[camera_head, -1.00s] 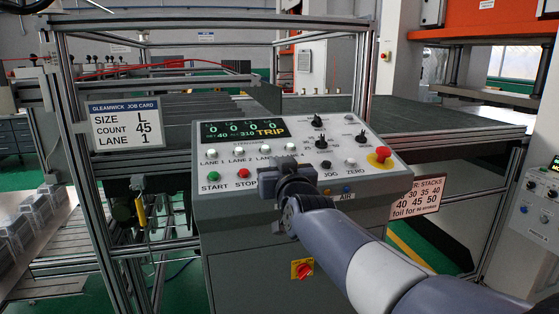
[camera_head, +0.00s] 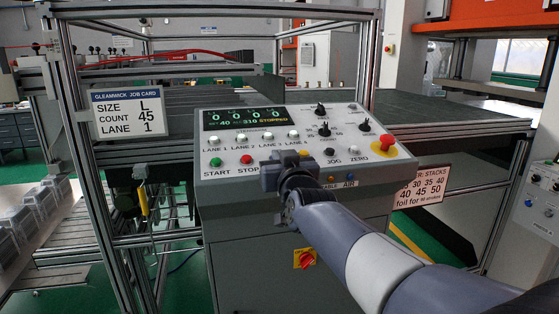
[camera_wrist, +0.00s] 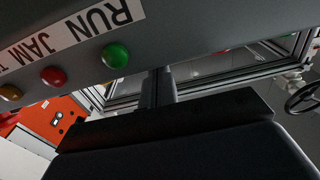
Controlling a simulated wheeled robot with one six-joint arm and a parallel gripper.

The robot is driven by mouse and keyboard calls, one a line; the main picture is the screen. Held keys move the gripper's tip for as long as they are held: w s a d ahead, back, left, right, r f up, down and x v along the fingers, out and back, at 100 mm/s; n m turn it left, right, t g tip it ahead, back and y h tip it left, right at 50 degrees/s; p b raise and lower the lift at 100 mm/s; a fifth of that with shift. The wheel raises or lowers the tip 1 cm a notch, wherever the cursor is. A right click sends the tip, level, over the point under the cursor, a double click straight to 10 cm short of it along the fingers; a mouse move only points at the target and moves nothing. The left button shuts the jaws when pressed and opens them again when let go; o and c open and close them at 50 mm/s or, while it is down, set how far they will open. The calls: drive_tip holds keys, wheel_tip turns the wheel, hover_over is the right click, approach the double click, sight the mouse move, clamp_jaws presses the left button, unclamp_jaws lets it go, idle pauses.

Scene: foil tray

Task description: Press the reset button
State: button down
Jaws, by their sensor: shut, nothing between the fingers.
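The control panel (camera_head: 225,179) is in the middle of the head view. Its display (camera_head: 244,117) reads STOPPED with zeros for the lanes. The green START button (camera_head: 215,162) and red STOP button (camera_head: 246,159) are clear. I see no reset button; my gripper and arm hide the part of the panel right of STOP. My gripper (camera_head: 290,168) is in front of the panel's lower middle; I cannot tell whether it touches it. In the wrist view its fingers (camera_wrist: 159,84) are together and empty, close to a grey surface.
A red mushroom button (camera_head: 385,143) on yellow stands at the panel's right. The JOG (camera_head: 329,152) and ZERO (camera_head: 354,150) buttons are just right of my gripper. A job card (camera_head: 127,112) hangs on the frame at left. The wrist view shows a green lamp (camera_wrist: 115,55).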

drive_tip(key=shift+w+f, duration=0.1)
drive_tip(key=shift+f, duration=0.6)
drive_tip(key=r, duration=0.1)
drive_tip(key=r+p, duration=0.1)
drive_tip(key=r, duration=0.1)
drive_tip(key=s+r+p, duration=0.1)
drive_tip(key=r, duration=0.1)
drive_tip(key=shift+d, duration=0.2)
drive_tip(key=b+v, duration=0.1)
drive_tip(key=v, duration=0.9)
drive_tip(key=shift+s, duration=0.15)
drive_tip(key=shift+a+r, duration=0.1)
drive_tip(key=shift+r, duration=0.05)
